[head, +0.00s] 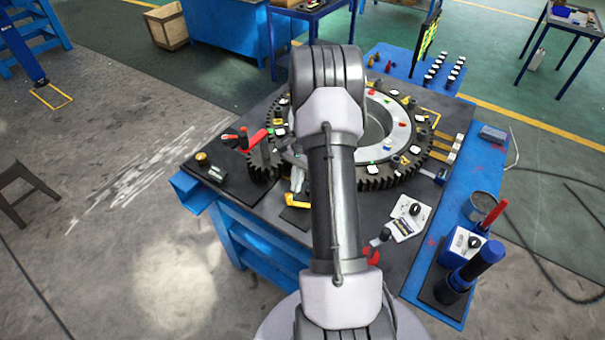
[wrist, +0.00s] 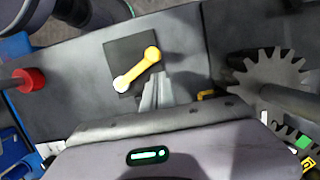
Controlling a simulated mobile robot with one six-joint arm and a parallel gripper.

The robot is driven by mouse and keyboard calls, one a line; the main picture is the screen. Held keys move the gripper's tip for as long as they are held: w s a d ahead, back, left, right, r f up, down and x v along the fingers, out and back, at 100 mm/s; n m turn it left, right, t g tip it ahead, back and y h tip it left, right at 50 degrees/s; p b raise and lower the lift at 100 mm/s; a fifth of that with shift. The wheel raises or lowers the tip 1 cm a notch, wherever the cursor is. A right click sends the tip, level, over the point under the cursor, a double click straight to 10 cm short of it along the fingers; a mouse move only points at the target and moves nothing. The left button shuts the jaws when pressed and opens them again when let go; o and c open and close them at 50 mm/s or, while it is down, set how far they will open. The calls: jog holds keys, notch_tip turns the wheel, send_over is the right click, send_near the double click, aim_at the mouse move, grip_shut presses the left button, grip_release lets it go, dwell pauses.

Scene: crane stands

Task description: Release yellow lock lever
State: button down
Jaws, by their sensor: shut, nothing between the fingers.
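The yellow lock lever (wrist: 139,68) lies on a dark square plate (wrist: 120,49) in the wrist view. It runs diagonally, with a yellow round end at the upper right and a pale round end at the lower left. In the head view the lever (head: 297,201) shows beside my arm, partly hidden by it. My gripper (wrist: 157,82) is shut and empty, with its fingertips just below the lever's middle in the wrist view. I cannot tell whether they touch it. In the head view my gripper (head: 297,180) shows just above the lever, to the left of my arm.
A small dark gear (head: 262,163) and a large ring gear (head: 375,180) stand close behind the lever on the dark bench. A red knob (wrist: 30,80) is at the left in the wrist view. A blue-capped cylinder (head: 470,272) stands at the bench's right.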

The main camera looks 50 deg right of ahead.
aim_at(290, 197)
jog(key=shift+a, duration=0.5)
jog(key=shift+s+a+n, duration=0.1)
jog(key=shift+a+n, duration=0.2)
jog(key=shift+n, duration=0.2)
jog(key=shift+s+a+n+g+p, duration=0.15)
jog(key=shift+a+n+g+p, duration=0.15)
jog(key=shift+a+n+p, duration=0.45)
jog(key=n, duration=0.1)
jog(key=a+n, duration=0.1)
jog(key=n, duration=0.1)
jog(key=shift+s+a+r+g, duration=0.1)
jog(key=shift+s+a+g, duration=0.05)
jog(key=shift+s+g, duration=0.2)
jog(key=n, duration=0.1)
jog(key=s+a+n+h+p, duration=0.1)
jog(key=n, duration=0.1)
jog(key=shift+s+a+n+g, duration=0.25)
jog(key=shift+s+a, duration=0.05)
jog(key=shift+s+a+n+g+h+p, duration=0.2)
jog(key=shift+s+n, duration=0.3)
jog(key=shift+n, duration=0.35)
jog(key=shift+s+a+n+g+h+p, duration=0.15)
jog(key=shift+s+a+n, duration=0.25)
jog(key=shift+n, duration=0.45)
jog(key=shift+s, duration=0.15)
